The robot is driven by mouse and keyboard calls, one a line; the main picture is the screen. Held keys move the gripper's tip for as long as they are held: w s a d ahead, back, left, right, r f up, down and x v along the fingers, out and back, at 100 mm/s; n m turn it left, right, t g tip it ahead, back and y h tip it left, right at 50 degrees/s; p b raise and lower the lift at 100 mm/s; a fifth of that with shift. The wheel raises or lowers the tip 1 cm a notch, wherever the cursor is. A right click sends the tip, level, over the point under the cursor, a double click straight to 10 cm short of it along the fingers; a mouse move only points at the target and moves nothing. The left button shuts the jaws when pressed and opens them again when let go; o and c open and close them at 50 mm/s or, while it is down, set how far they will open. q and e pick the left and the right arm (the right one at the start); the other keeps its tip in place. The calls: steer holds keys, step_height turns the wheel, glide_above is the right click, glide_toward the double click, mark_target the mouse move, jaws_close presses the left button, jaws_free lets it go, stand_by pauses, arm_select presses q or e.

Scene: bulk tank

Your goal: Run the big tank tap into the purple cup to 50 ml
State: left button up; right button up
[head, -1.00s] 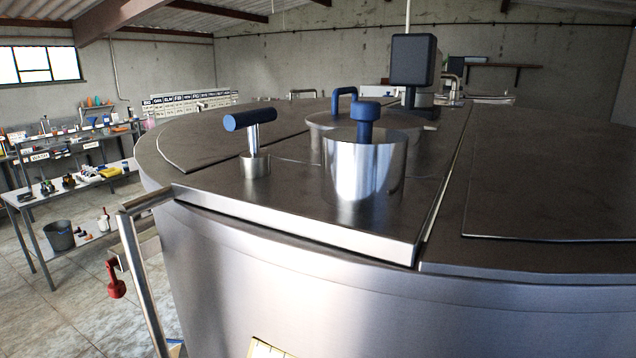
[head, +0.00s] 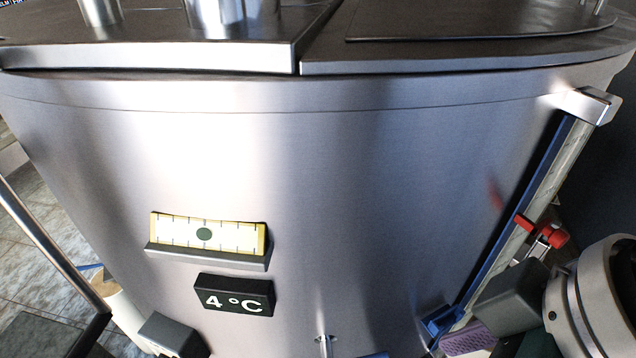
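The big steel tank (head: 350,170) fills the head view. A small metal fitting (head: 324,345) shows at the bottom edge on its front; I cannot tell whether it is the tap. A red-handled fitting (head: 548,233) sits beside the blue-edged upright strip on the right. A purple ribbed thing (head: 468,339), perhaps the purple cup, shows partly at the lower right, next to my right gripper (head: 508,298). Whether it is held is unclear.
A yellow level gauge (head: 206,234) and a black 4 °C display (head: 234,295) are on the tank front. A blue-edged strip (head: 515,225) runs down the right side. A metal rail (head: 55,245) slants at the left. Tiled floor (head: 45,258) shows beyond it.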

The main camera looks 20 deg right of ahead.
steer(key=w+a+f+n+y+b, duration=0.15)
steer(key=w+f+n+b, duration=0.25)
steer(key=f+b, duration=0.45)
steer(key=n+g+b, duration=0.4)
steer(key=n+b, duration=0.1)
steer(key=b, duration=1.6)
glide_above(371, 356)
steer(key=s+d, duration=0.1)
step_height(371, 356, down, 15)
steer(key=shift+f, duration=0.1)
arm_select(q)
step_height(371, 356, down, 38)
steer(key=b, duration=0.5)
steer(key=shift+f, duration=0.15)
arm_select(e)
steer(key=shift+y, duration=0.75)
steer(key=f, duration=0.5)
steer(key=w+f, duration=0.1)
steer(key=f, duration=0.1)
steer(key=shift+a+f, duration=0.35)
steer(key=shift+f, duration=0.05)
arm_select(q)
steer(key=shift+a, duration=0.1)
arm_select(e)
steer(key=shift+c, duration=0.3)
jaws_close()
